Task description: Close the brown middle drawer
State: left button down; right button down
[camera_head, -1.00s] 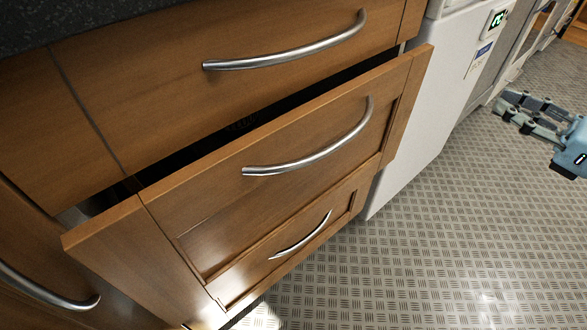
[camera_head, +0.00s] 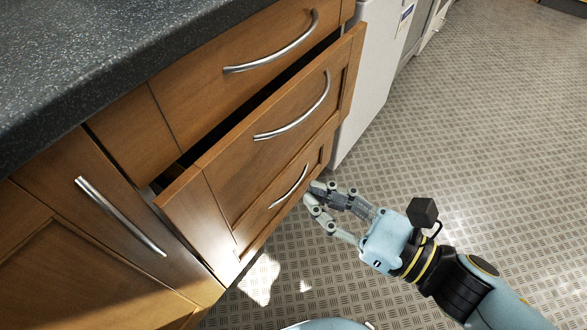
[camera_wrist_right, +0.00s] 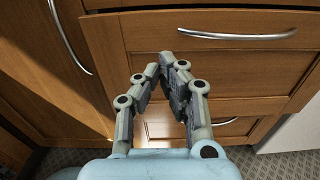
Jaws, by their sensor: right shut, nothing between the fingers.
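The brown middle drawer (camera_head: 228,168) stands partly open in the head view, its front out past the drawer above, with a dark gap along its top edge. Its curved metal handle (camera_head: 297,118) is on the front. My right gripper (camera_head: 310,192) is shut and empty; in the head view it shows in front of the cabinet, near the lower drawer's handle. In the right wrist view the gripper (camera_wrist_right: 163,62) points at the middle drawer front (camera_wrist_right: 225,62), below and left of its handle (camera_wrist_right: 237,34). I cannot tell whether the fingertips touch the wood. My left gripper is not in view.
The top drawer (camera_head: 240,75) is shut. The lower drawer has its own handle (camera_head: 288,187). A dark speckled countertop (camera_head: 110,70) lies above at the left, over a cupboard door (camera_head: 85,225). A white appliance (camera_head: 372,75) stands beyond. The patterned floor (camera_head: 480,130) is clear at the right.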

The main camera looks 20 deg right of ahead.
aim_at(240, 153)
jog(key=x, duration=1.2)
jog(key=shift+w+a, duration=0.2)
jog(key=shift+w, duration=0.1)
